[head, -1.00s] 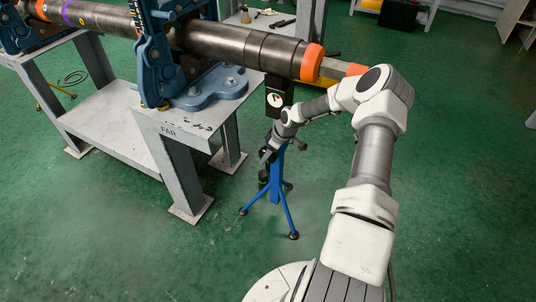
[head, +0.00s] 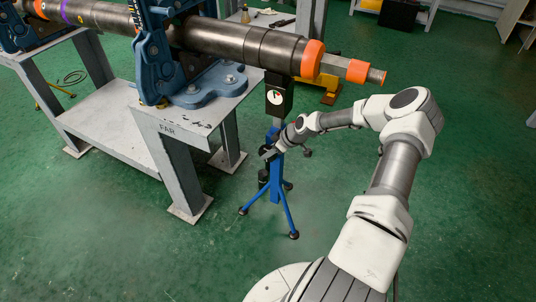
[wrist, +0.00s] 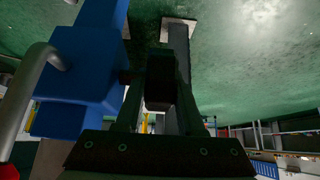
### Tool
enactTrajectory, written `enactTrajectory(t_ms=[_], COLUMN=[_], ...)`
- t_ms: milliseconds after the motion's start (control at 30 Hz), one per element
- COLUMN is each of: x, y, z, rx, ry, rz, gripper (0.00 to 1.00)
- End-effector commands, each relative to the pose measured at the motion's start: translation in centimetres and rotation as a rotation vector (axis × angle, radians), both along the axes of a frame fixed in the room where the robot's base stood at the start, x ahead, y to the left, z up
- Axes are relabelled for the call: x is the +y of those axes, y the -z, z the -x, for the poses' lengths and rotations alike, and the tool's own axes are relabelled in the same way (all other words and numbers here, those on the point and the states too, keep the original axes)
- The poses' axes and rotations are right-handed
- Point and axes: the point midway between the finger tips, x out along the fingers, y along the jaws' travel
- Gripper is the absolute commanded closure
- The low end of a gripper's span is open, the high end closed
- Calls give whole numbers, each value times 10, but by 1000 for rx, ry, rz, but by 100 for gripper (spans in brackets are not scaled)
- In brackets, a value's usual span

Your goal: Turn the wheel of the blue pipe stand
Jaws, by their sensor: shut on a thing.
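The blue pipe stand (head: 275,186) stands on its splayed legs on the green floor, under the free end of the long pipe. Its blue body (wrist: 88,75) fills the left of the wrist view, with a grey curved bar in front of it. My gripper (head: 268,153) is at the upper part of the stand. In the wrist view its fingers (wrist: 160,68) are closed around a dark block, which looks like a grip of the wheel. Most of the wheel is hidden behind my wrist.
The steel pipe (head: 240,45) with orange collars runs above the stand, held in a blue vise (head: 165,60) on a grey bench (head: 190,120). A black block with a dial (head: 277,98) sits above the stand. Floor to the right is open.

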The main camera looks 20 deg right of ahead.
Motion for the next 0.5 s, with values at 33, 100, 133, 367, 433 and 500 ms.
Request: enactTrajectory(t_ms=[33, 100, 133, 367, 433, 500], x=[0, 0, 0, 0, -1, 0], y=[7, 8, 8, 5, 4, 2], z=[2, 2, 2, 2, 2, 2], rx=[-23, -59, -76, -167, -180, -186], ry=[6, 5, 6, 2, 1, 0], rz=[-28, -57, -69, -137, -143, -147], gripper=[100, 100, 100, 100, 100, 100])
